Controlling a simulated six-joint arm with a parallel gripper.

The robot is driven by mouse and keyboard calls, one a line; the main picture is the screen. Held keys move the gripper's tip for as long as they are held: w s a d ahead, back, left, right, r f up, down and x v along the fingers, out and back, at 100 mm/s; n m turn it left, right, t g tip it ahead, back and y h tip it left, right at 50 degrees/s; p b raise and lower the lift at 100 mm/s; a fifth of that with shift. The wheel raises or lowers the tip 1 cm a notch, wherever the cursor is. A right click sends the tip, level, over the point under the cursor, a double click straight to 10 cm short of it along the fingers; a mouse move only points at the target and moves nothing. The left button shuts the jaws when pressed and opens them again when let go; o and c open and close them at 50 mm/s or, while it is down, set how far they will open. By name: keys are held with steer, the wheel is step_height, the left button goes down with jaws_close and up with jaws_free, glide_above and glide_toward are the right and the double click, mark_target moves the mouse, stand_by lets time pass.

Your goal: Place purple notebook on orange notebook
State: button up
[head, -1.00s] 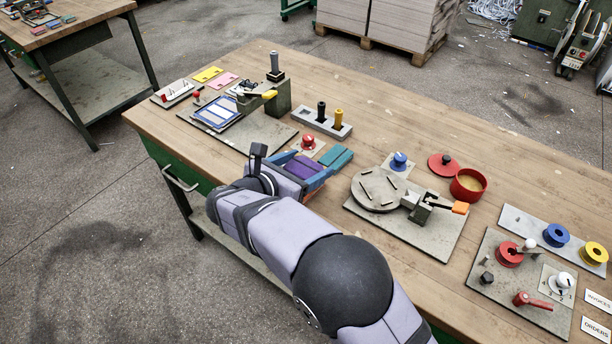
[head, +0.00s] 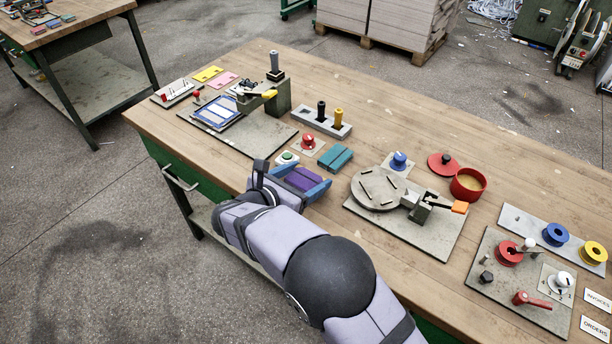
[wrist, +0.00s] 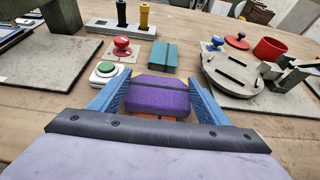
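The purple notebook (wrist: 157,94) is between the two blue fingers of my gripper (wrist: 159,78), which press close along its left and right sides. It also shows in the head view (head: 303,180), near the table's front edge. The orange notebook (wrist: 152,117) shows only as a thin orange strip below the near edge of the purple one; the rest is hidden. I cannot tell whether the two notebooks touch. My gripper (head: 304,180) in the head view is partly hidden by my own wrist.
A teal notebook (wrist: 163,58) lies just beyond the fingertips. A green button (wrist: 104,71) is close to the left finger and a red knob (wrist: 122,46) is behind it. A round grey turntable (wrist: 232,72) stands to the right. A wooden table (head: 400,130) carries everything.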

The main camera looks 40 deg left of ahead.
steer(key=shift+o, duration=0.8)
steer(key=shift+r, duration=0.15)
steer(key=b+v, duration=0.1)
steer(key=v, duration=1.1)
